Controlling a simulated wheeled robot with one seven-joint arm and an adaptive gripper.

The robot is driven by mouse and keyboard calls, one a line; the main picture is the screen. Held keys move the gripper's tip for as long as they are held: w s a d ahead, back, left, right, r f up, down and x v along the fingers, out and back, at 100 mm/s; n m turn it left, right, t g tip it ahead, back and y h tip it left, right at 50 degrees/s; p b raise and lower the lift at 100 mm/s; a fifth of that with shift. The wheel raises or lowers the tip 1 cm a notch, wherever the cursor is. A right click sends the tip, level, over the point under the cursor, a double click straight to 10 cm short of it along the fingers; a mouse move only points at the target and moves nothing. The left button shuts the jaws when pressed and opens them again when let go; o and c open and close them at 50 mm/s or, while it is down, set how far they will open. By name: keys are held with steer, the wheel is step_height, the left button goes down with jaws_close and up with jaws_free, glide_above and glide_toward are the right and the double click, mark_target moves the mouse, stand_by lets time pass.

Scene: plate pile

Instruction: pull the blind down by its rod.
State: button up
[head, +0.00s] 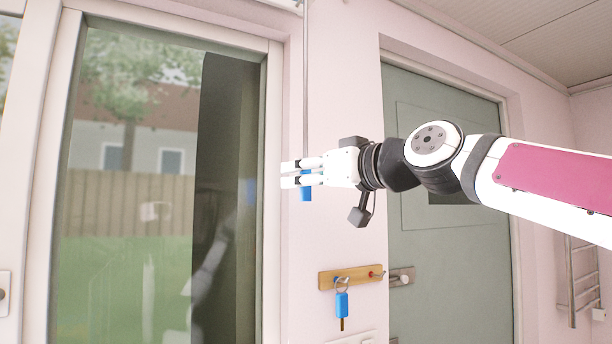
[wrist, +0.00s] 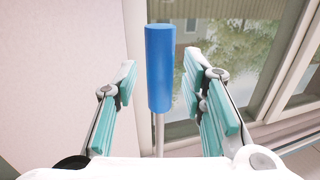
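The blind's thin rod (head: 305,85) hangs down the wall strip right of the window, with a blue handle (head: 306,188) at its lower end. My gripper (head: 289,174) is at the handle's height, its fingers pointing left, and partly hides the handle. In the wrist view my gripper (wrist: 172,82) is open, one finger on each side of the blue handle (wrist: 160,68), with gaps visible on both sides. The grey rod (wrist: 159,135) also runs between the fingers there. The blind itself cannot be made out.
A wooden hook rack (head: 345,276) with a blue-tagged key (head: 342,304) is on the wall below my gripper. A framed window (head: 150,190) is at left and a grey-green door (head: 450,260) at right. A towel rail (head: 572,285) is at far right.

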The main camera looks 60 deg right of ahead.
jaws_close()
